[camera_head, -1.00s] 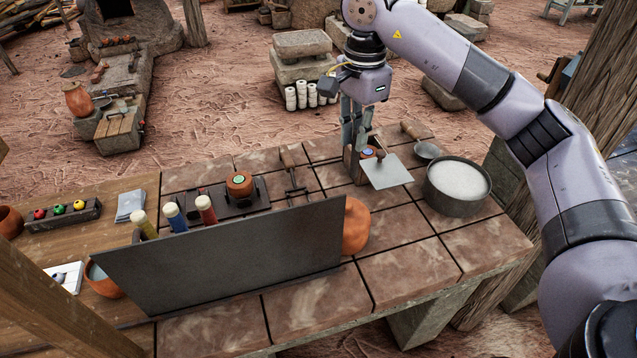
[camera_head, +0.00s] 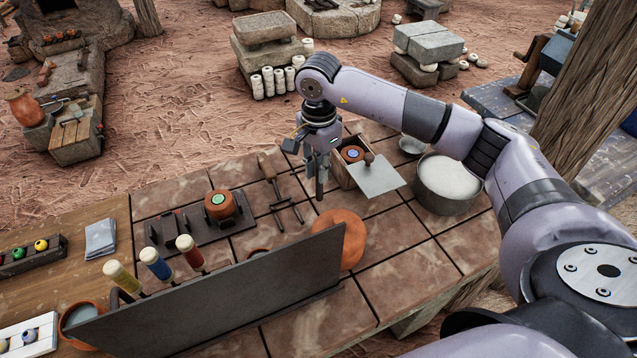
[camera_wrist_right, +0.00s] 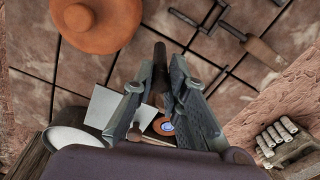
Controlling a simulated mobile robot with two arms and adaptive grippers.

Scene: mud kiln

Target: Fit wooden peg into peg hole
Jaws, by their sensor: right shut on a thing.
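My right gripper (camera_head: 318,172) is shut on a slim dark peg, held upright in the air over the tiled table. The peg (camera_wrist_right: 160,53) shows between the fingers in the right wrist view, its tip reaching past them. A small wooden box (camera_head: 343,174) stands just right of the gripper, with a blue-marked clay piece (camera_head: 351,154) in it. To the left lies a dark board (camera_head: 240,220) bearing a green-marked clay piece (camera_head: 221,204) and small dark blocks. I cannot make out which opening is the peg hole. My left gripper is not in view.
A large grey panel (camera_head: 220,305) stands upright at the front, with a round clay pot (camera_head: 345,238) behind its right end. Forked tools (camera_head: 280,195) lie left of the peg. A pot of white material (camera_head: 450,178) stands at right. Tiles at front right are clear.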

